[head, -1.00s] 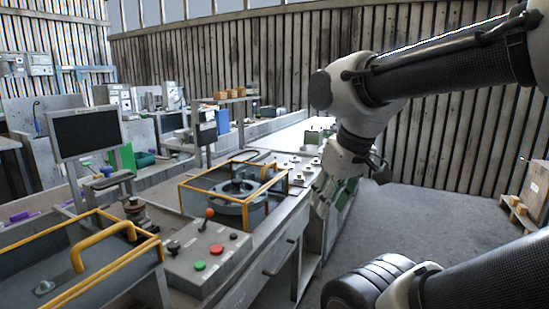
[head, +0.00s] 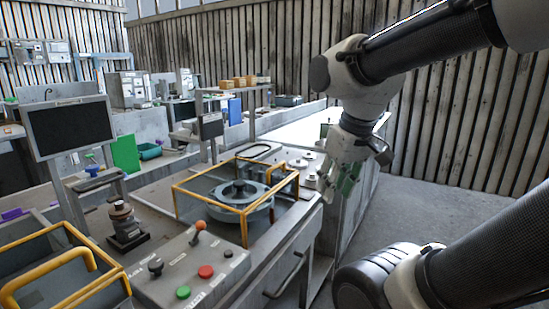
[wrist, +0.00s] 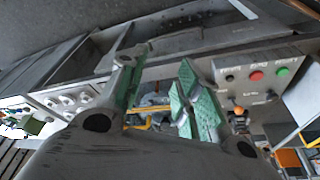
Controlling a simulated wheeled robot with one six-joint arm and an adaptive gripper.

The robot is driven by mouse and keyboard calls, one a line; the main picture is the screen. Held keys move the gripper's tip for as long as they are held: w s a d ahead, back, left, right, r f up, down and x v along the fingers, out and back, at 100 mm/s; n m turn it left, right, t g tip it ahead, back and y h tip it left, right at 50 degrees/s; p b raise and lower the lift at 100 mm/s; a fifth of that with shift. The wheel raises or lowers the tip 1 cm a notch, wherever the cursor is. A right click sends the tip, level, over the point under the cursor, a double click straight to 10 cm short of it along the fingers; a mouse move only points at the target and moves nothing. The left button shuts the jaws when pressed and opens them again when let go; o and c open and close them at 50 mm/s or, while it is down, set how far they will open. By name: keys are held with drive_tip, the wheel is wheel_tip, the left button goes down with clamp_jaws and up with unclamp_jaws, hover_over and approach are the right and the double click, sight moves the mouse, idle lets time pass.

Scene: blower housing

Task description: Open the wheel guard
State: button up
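The wheel guard (head: 208,199) is a clear box with a yellow frame on the bench, in the middle of the head view. It sits level around and over a grey wheel (head: 240,191) and looks closed. Part of the guard's yellow frame (wrist: 135,127) shows between and behind the fingers, mostly hidden.
A control box (head: 190,268) with red and green buttons and an orange-knobbed lever stands in front of the guard. A second yellow-framed bin (head: 62,262) is at the left. A monitor (head: 70,128) stands behind. Open floor (head: 430,205) lies right of the bench.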

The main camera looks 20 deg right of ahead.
drive_tip(key=w+m+g, duration=0.1)
drive_tip(key=w+m, duration=0.1)
drive_tip(key=w, duration=0.7)
drive_tip(key=w+m+g, duration=0.2)
drive_tip(key=w, duration=0.8)
drive_tip(key=w+a+m+g+h, duration=0.1)
drive_tip(key=w+m, duration=0.1)
drive_tip(key=w, duration=0.8)
drive_tip(key=shift+w+m+g, duration=0.25)
drive_tip(key=shift+m+g, duration=0.05)
drive_tip(key=shift+g, duration=0.1)
drive_tip(key=f+m, duration=0.1)
drive_tip(key=d+f+m, duration=0.1)
drive_tip(key=f+m, duration=0.1)
drive_tip(key=w+f+m, duration=0.1)
drive_tip(key=shift+d+f+m, duration=0.15)
drive_tip(key=shift+f+m, duration=0.15)
drive_tip(key=shift+f, duration=0.05)
clamp_jaws()
